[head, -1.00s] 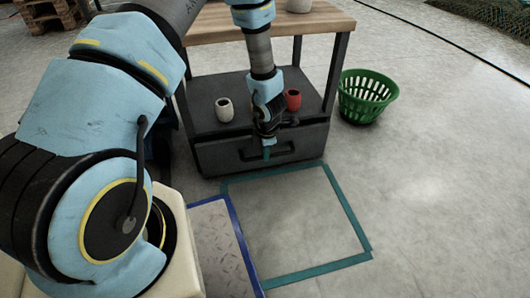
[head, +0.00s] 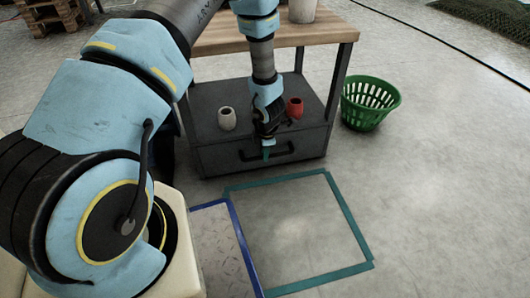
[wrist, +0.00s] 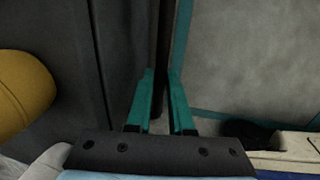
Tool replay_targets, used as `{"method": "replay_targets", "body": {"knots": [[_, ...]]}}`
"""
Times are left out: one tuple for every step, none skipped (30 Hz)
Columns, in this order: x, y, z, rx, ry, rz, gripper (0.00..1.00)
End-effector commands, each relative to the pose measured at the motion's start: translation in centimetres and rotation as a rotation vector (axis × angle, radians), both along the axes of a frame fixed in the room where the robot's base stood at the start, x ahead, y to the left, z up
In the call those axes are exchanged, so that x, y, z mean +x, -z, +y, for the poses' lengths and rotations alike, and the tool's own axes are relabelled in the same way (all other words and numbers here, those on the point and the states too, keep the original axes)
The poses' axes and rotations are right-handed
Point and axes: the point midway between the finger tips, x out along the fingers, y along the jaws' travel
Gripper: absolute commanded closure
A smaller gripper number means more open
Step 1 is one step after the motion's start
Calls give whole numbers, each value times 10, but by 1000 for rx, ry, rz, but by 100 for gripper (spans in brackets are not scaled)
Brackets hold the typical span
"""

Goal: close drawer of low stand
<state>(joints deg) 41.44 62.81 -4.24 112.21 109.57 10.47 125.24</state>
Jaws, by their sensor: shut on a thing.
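The low stand is dark grey with a wooden top (head: 325,32) and a lower shelf (head: 203,97). Its drawer (head: 222,158) is below that shelf, with a dark bar handle (head: 285,152) on its front. The front looks close to flush with the stand; I cannot tell if a small gap is left. My gripper (head: 266,154) points down at the handle, its teal fingers shut on it. In the wrist view my gripper's fingers (wrist: 161,98) stand on either side of the dark handle bar (wrist: 163,45), beside the drawer front (wrist: 125,45).
A white cup (head: 227,118) and a red cup (head: 295,107) stand on the lower shelf. A green basket (head: 370,102) stands right of the stand. Teal tape (head: 345,215) outlines clear floor in front. A yellow rounded thing (wrist: 22,90) shows at the wrist view's left.

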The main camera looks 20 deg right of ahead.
Motion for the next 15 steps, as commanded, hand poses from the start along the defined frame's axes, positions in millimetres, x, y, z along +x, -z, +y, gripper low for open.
{"method": "replay_targets", "body": {"knots": [[6,-1,-1,-2,-3,-12,100],[6,-1,-1,-2,-3,-13,78],[7,-1,-1,-2,-3,-13,74],[7,-1,-1,-2,-3,-13,70],[6,-1,-1,-2,-3,-13,67],[6,-1,-1,-1,-3,-12,62],[6,-1,-1,-1,-3,-12,59],[6,-1,-1,-1,-3,-11,55],[5,-1,0,-2,-3,-11,51],[5,-1,0,-2,-3,-10,50],[5,-1,0,-2,-3,-10,50],[5,-1,0,-2,-2,-9,50],[4,-1,0,-2,-2,-9,50],[4,-1,0,-2,-2,-9,50],[4,-1,0,-1,-2,-8,50]]}}
